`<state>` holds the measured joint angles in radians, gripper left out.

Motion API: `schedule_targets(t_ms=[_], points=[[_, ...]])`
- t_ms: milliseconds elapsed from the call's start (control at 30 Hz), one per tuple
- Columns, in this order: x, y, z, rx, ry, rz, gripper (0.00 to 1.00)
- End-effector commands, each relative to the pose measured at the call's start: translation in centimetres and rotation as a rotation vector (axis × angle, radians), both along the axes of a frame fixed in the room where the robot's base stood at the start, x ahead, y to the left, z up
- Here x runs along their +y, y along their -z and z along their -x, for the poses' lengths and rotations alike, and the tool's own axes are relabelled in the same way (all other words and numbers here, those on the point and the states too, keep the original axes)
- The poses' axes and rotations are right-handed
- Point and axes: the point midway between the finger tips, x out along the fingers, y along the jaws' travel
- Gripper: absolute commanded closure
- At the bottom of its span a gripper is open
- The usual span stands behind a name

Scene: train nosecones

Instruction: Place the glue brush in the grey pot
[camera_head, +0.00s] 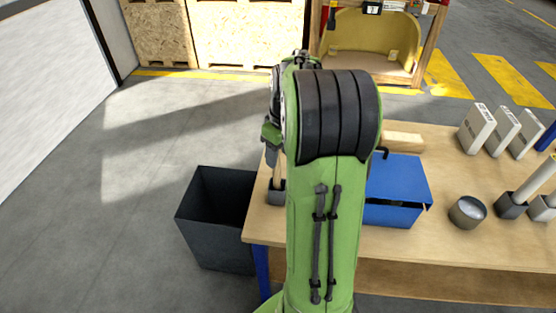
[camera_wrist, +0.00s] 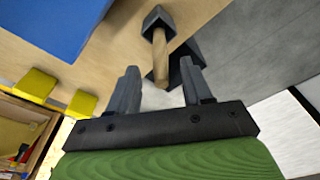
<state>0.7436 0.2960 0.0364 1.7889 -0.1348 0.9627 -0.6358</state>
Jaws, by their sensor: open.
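A glue brush with a pale wooden handle (camera_wrist: 160,62) stands in a dark square pot (camera_wrist: 156,20) at the table's left edge. In the head view the handle (camera_head: 277,170) and this pot (camera_head: 275,194) show just left of my arm. My gripper (camera_wrist: 158,68) is open, with its two fingers on either side of the handle's end, apart from it as far as I can tell. In the head view my gripper (camera_head: 270,145) is partly hidden by my arm. At the right stand a dark grey pot (camera_head: 510,206) and a lighter grey pot (camera_head: 543,209), with pale handles rising there.
A blue box (camera_head: 398,190) sits right of my arm, with a round tin (camera_head: 467,212) beyond it. White boxes (camera_head: 477,128) stand at the back right. A dark bin (camera_head: 215,215) stands on the floor against the table's left side.

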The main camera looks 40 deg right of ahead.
Motion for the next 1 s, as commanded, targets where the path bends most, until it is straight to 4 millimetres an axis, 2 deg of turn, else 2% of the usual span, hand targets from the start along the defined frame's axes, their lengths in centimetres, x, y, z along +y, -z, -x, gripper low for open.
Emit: schedule_targets(t_ms=[33,200,333,400,467,567,600,700,800,900,1000], points=[[-0.1,-1.9,0.2,-0.003,0.002,0.004,0.5],[-0.1,-5.7,0.7,-0.002,0.001,0.002,0.5],[-0.1,-7.1,0.9,-0.001,0.002,0.001,0.5],[0.8,-7.6,0.9,-0.005,-0.001,0.005,0.5],[2.8,-8.5,1.0,-0.023,-0.004,0.018,0.5],[8.5,-10.3,2.1,-0.078,-0.004,0.047,0.5],[11.1,-10.9,3.1,-0.106,-0.002,0.054,0.5],[16.8,-11.4,6.4,-0.19,0.009,0.061,0.5],[20.6,-10.8,10.3,-0.275,0.019,0.043,0.5],[22.5,-9.6,13.2,-0.335,0.03,0.016,0.5],[23.1,-8.8,14.6,-0.364,0.037,-0.002,0.5]])
